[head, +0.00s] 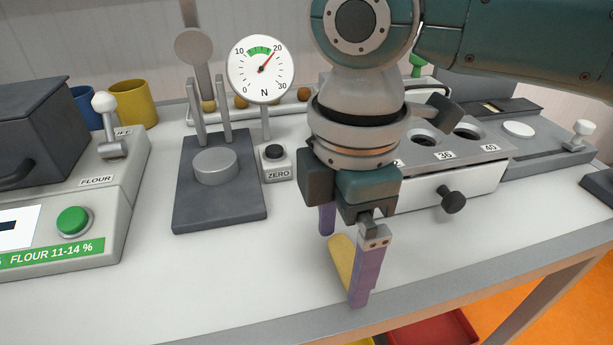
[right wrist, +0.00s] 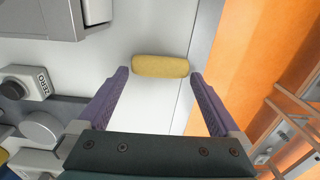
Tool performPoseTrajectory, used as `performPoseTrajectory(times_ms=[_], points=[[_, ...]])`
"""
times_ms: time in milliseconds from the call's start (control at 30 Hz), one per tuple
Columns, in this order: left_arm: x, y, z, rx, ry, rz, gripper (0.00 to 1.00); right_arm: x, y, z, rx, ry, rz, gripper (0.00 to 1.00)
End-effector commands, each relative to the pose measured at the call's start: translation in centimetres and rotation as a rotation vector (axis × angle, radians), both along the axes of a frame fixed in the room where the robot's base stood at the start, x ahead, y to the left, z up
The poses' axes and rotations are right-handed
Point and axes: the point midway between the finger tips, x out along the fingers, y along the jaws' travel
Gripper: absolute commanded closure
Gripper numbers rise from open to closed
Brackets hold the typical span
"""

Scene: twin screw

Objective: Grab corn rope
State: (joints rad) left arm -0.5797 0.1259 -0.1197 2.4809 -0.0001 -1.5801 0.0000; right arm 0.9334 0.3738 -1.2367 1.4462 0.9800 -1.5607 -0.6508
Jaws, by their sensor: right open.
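The corn rope is a short yellow roll (right wrist: 160,66) lying on the bench top near its front edge. In the head view the yellow roll (head: 341,262) is partly hidden behind a finger of my right gripper. My right gripper (head: 343,258) points down over the bench, its purple fingers apart. In the right wrist view the right gripper (right wrist: 159,72) is open, with the roll across the gap at its fingertips. I cannot tell whether the fingers touch it. My left gripper is not in view.
A force gauge (head: 261,69) and a dark press plate (head: 216,207) stand left of my right gripper. A grey unit with numbered holes (head: 468,172) and a black knob stands behind it. The flour machine (head: 118,190) is far left.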

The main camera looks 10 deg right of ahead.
Motion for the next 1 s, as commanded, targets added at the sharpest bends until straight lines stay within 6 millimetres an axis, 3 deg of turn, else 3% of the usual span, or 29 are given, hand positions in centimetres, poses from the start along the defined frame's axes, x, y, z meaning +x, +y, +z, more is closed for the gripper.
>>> performPoseTrajectory(times_ms=[300, 633, 1000], points=[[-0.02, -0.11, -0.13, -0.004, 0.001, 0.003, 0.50, -0.01, 0.03, -0.80, 0.000, -0.001, 0.002, 0.00], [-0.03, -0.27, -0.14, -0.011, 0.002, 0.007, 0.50, 0.00, 0.04, -0.76, 0.000, -0.001, 0.002, 0.37], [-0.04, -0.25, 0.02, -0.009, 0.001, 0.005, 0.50, 0.04, 0.06, -0.05, 0.001, -0.002, 0.001, 0.38]])
